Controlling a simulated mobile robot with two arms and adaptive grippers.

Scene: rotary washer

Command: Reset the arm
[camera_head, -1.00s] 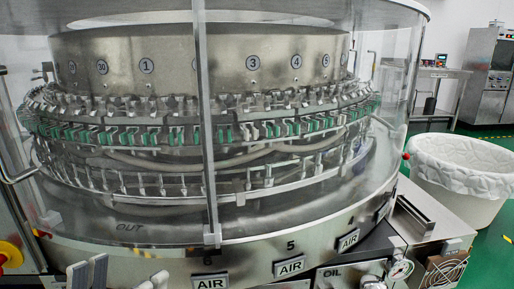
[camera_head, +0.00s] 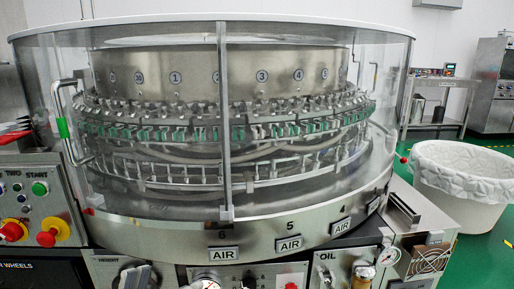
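No held object shows there. My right gripper and the rest of both arms are out of view. The rotary washer (camera_head: 222,240) fills the middle, with its clear round cover closed around the numbered drum (camera_head: 205,75).
A control panel (camera_head: 30,205) with red and yellow buttons stands at the left. A lined white bin (camera_head: 462,205) stands on green floor at the right. A metal table (camera_head: 438,78) is behind.

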